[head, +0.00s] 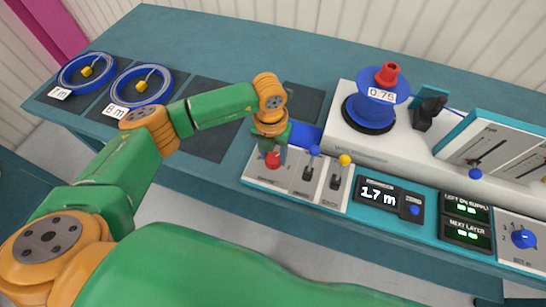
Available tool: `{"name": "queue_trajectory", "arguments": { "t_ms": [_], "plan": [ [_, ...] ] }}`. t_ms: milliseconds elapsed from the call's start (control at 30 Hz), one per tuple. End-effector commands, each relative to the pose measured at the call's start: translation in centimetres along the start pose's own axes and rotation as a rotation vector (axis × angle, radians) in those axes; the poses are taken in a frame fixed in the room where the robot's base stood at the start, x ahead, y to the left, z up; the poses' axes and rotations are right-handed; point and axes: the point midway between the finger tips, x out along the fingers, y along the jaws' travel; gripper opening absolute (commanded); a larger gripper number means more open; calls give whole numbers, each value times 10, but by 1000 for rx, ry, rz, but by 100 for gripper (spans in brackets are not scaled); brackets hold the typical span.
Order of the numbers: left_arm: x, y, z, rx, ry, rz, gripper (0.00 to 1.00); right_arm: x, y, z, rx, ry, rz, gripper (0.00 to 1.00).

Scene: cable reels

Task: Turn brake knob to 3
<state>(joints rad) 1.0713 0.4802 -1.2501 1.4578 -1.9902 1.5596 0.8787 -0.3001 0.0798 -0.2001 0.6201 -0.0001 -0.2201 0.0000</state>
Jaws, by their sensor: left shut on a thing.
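A blue knob (524,238) sits on a white panel at the far right of the console, with small numbers such as 1 and 2 beside it. Its pointer setting is too small to read, and I cannot read a brake label. My left gripper (272,153) points down at the left end of the console, far from that blue knob. It is shut on the red lever knob (272,161), which is partly hidden by the gripper. My right gripper is not in view.
Beside the red lever stand a blue-topped lever (314,151) and a yellow-topped lever (345,159). A display (379,194) reads 1.7 m. A blue reel (382,88) marked 0.75 stands behind. Two blue cable coils (141,86) lie on dark mats at left.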

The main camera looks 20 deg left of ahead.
Motion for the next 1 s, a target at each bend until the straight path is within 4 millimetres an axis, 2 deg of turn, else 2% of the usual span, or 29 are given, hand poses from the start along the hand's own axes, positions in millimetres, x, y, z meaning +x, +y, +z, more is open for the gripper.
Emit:
{"name": "queue_trajectory", "arguments": {
  "t_ms": [33, 500, 1000],
  "plan": [
    [4, 0, 1, 42, -2, -1, 0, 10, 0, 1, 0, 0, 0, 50],
    [5, 0, 1, 485, 16, 1, 0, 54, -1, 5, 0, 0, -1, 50],
    [2, -2, 1, 833, 29, 1, 0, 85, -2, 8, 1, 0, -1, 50]
  ]
}}
